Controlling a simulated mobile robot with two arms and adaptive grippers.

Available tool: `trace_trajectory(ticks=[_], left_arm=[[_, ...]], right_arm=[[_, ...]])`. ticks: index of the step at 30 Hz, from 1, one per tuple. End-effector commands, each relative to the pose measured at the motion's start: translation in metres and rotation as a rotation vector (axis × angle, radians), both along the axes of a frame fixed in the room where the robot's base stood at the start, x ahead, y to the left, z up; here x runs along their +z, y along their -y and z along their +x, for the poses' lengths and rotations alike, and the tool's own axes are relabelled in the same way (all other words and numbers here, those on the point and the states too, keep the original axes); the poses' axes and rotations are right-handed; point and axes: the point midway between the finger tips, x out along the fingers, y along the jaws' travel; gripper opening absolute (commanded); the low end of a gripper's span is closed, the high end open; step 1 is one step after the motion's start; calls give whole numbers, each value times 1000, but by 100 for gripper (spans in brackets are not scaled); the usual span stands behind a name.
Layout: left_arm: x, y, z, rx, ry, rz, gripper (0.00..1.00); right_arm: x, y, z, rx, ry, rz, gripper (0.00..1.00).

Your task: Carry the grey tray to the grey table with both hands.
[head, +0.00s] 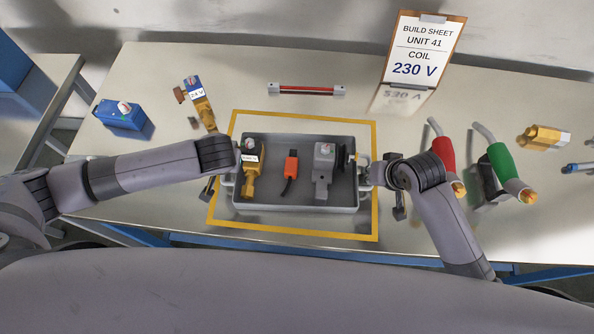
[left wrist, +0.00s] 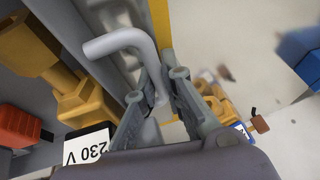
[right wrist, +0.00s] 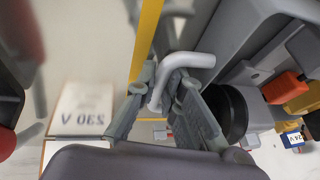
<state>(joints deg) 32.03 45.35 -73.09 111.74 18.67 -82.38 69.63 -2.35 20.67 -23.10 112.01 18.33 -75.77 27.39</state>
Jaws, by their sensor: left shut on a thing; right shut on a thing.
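The grey tray (head: 300,209) is in the middle of the head view, over a yellow rectangular outline on the light worktop. I cannot tell whether it touches the surface. It holds a brass valve with a 230 V coil (head: 249,180), an orange part (head: 290,167) and a grey block-shaped part (head: 323,172). My left gripper (left wrist: 172,80) is shut on the tray's left bar handle (left wrist: 125,40). My right gripper (right wrist: 165,85) is shut on the right bar handle (right wrist: 195,60). In the head view my wrists partly hide both handles.
A second table (head: 45,85) with a blue box stands at the left edge. On the worktop (head: 330,60) are a blue coil box (head: 122,115), a 24 V brass valve (head: 203,105), a red bar (head: 306,89), a build sheet (head: 423,50), red and green-handled tools and a brass fitting (head: 543,137).

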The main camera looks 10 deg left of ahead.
Motion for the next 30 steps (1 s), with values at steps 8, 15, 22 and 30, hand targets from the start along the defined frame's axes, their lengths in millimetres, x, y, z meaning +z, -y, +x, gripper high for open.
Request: trace_trajectory(ticks=[8, 15, 22, 30], left_arm=[[0, 0, 0, -1, 0, 0, 0], [0, 0, 0, -1, 1, 0, 0], [3, 0, 2, -2, 6, -1, 0], [9, 0, 2, -2, 6, -1, 0]], right_arm=[[0, 0, 0, -1, 0, 0, 0], [0, 0, 0, -1, 1, 0, 0], [3, 0, 2, -2, 7, 3, 0], [10, 0, 2, -2, 7, 2, 0]])
